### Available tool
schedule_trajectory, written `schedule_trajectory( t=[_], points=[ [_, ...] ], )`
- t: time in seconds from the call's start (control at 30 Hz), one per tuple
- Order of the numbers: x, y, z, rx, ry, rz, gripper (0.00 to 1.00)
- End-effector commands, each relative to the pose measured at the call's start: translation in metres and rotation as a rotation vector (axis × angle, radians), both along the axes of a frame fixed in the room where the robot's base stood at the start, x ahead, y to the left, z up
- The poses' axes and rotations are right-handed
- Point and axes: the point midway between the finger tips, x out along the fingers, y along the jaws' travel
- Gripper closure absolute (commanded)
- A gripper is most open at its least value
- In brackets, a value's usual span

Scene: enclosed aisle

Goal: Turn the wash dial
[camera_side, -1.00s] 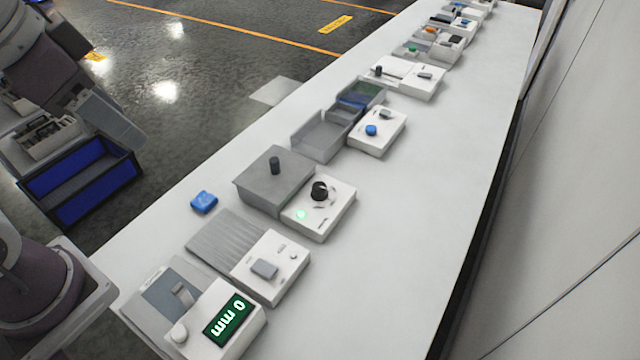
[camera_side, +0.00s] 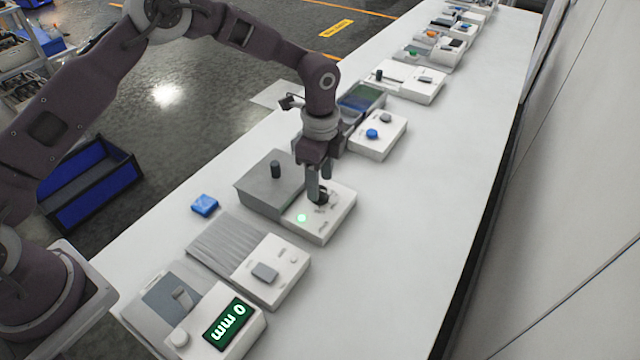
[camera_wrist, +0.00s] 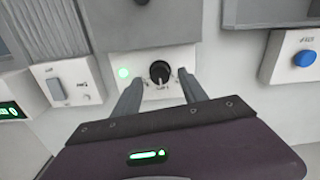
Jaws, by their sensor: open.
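The wash dial (camera_side: 321,197) is a black round knob on a white control panel (camera_side: 335,222), with a lit green lamp (camera_side: 302,217) beside it. In the wrist view the dial (camera_wrist: 159,72) shows a light pointer mark, and the green lamp (camera_wrist: 124,72) is to its left. My gripper (camera_side: 319,190) points down over the dial and partly hides it in the side view. In the wrist view my gripper (camera_wrist: 160,88) is open, with one finger on each side of the dial. I cannot tell whether either finger touches it.
A grey box with a dark knob (camera_side: 275,169) adjoins the panel. A white unit with a grey rocker (camera_side: 265,270) and a display reading 0 mm (camera_side: 227,322) stand nearer. A blue-button unit (camera_side: 372,134) stands beyond. A blue block (camera_side: 204,205) lies left. The right bench strip is clear.

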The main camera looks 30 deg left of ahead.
Motion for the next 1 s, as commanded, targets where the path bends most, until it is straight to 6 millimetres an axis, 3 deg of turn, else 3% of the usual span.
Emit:
schedule_trajectory(
  t=[0.13, 0.4, 0.67, 1.0],
  points=[
    [0.000, 0.000, -0.017, 0.000, 0.001, 0.002, 0.50],
    [0.000, 0.000, -0.020, -0.001, -0.002, 0.003, 0.50],
    [0.000, 0.000, -0.019, -0.001, -0.001, 0.003, 1.00],
    [0.000, 0.000, -0.019, 0.000, -0.001, 0.041, 1.00]
  ],
)
